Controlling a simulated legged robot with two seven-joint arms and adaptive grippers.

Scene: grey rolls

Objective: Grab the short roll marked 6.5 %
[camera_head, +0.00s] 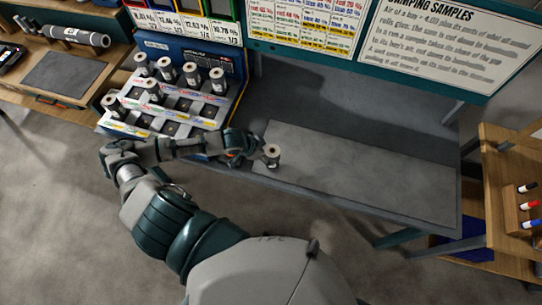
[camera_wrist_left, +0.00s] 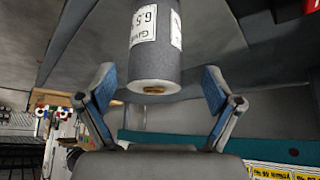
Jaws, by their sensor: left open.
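A short grey roll (camera_head: 272,155) stands upright near the front edge of the table, with white labels on its side. In the left wrist view the roll (camera_wrist_left: 155,62) appears upside down, its label showing what reads as 6.5 and its core end facing down in the picture. My left gripper (camera_head: 255,152) is just left of the roll in the head view, pointing at it. In the left wrist view my left gripper (camera_wrist_left: 158,88) is open, a finger on either side of the roll, with gaps visible. My right gripper is not in view.
A stepped rack (camera_head: 180,110) at the left holds several similar short rolls. A grey mat (camera_head: 360,172) right of the roll is clear. A wooden stand (camera_head: 505,190) with markers is at the far right. Sign boards (camera_head: 450,45) rise behind the table.

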